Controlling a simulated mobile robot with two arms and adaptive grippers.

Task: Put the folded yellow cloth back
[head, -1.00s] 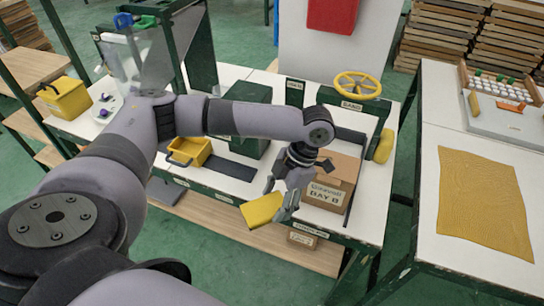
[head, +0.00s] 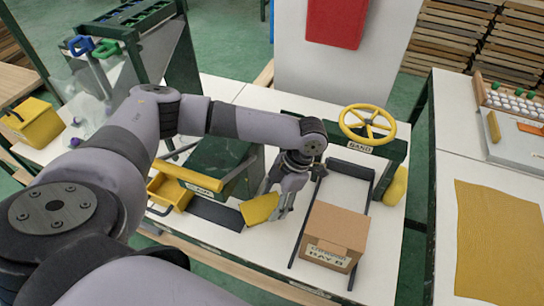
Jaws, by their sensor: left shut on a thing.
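The folded yellow cloth (head: 259,209) is held by my left gripper (head: 277,204), whose dark fingers are shut on its right end. The cloth is flat and level, above or very close to the white table top; the gap below it cannot be judged. It is between a green box (head: 222,158) on the left and a cardboard box (head: 337,230) on the right. The gripper partly hides the table behind it. My right gripper is not in view.
The cardboard box stands between dark rails below a yellow handwheel (head: 367,124). A small yellow bin (head: 170,192) stands left of the cloth. A yellow textured sheet (head: 498,240) lies on the right table. A dark strip (head: 215,211) lies left of the cloth.

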